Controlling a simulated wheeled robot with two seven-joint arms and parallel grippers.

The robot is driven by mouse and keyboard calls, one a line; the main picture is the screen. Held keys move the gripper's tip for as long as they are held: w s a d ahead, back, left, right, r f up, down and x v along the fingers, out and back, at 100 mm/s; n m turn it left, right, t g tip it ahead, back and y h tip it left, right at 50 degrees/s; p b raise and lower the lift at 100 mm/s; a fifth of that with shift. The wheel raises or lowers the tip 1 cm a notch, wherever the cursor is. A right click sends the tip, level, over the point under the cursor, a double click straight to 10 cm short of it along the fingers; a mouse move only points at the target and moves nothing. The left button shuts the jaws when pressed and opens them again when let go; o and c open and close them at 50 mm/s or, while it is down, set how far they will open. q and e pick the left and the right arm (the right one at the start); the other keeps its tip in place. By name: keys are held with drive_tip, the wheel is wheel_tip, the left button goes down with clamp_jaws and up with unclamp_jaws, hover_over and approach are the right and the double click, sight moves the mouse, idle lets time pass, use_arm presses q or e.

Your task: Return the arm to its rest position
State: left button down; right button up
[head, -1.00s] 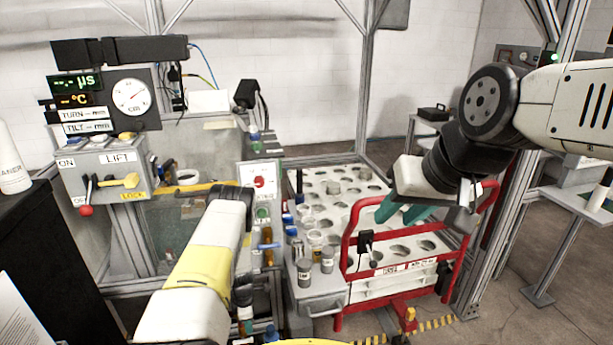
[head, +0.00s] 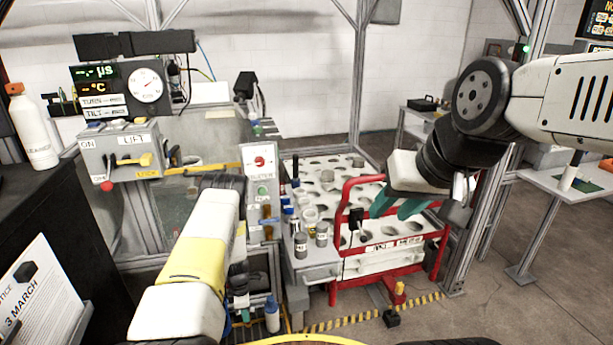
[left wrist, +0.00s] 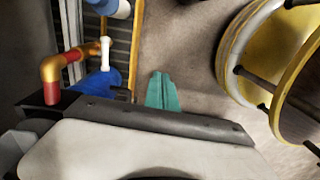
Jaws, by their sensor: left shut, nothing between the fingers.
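My left arm (head: 200,255) comes up from the bottom left in the head view, bent at the elbow, and it hides its own gripper there. In the left wrist view my left gripper (left wrist: 162,92) shows as teal fingers pressed together, empty, over bare floor. My right arm (head: 480,100) enters from the right in the head view. Its gripper (head: 396,204) points down with teal fingers apart, in front of the red-railed cart's white hole tray. I see nothing between them.
The red-railed cart (head: 343,225) stands right of centre. A lift panel (head: 125,150) with levers is at the left, beside a black cabinet (head: 35,215) bearing a white bottle (head: 33,130). In the left wrist view a yellow-rimmed round thing (left wrist: 245,50) and pipes (left wrist: 65,68) flank the floor.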

use_arm(q)
drive_tip(key=w+d+r+m+t+h, duration=0.1)
drive_tip(key=w+r+m, duration=0.15)
drive_tip(key=r, duration=0.85)
drive_tip(key=w+d+r+m+t, duration=0.1)
drive_tip(key=w+r, duration=0.2)
drive_tip(key=r, duration=0.7)
drive_tip(key=s+d+r+m+t, duration=0.1)
drive_tip(key=s+r+m, duration=0.1)
drive_tip(key=r, duration=0.7)
drive_tip(key=s+d+r+m+h, duration=0.1)
drive_tip(key=s+r+m, duration=0.15)
drive_tip(key=r, duration=0.75)
drive_tip(key=s+d+r+m+t, duration=0.1)
drive_tip(key=s+d+r+m, duration=0.15)
drive_tip(key=r, duration=0.65)
drive_tip(key=s+r+m+t, duration=0.1)
drive_tip(key=s+r+m, duration=0.2)
drive_tip(key=s+r, duration=0.2)
drive_tip(key=s+r+m+t, duration=0.1)
drive_tip(key=s+r+m, duration=0.3)
drive_tip(key=s, duration=0.7)
drive_tip(key=s+d+r+m, duration=0.1)
drive_tip(key=s+r+m, duration=0.2)
drive_tip(key=s+r, duration=0.2)
drive_tip(key=s, duration=0.3)
drive_tip(key=shift+s+r+t, duration=0.15)
drive_tip(key=shift+r+t, duration=0.2)
drive_tip(key=shift+t, duration=0.05)
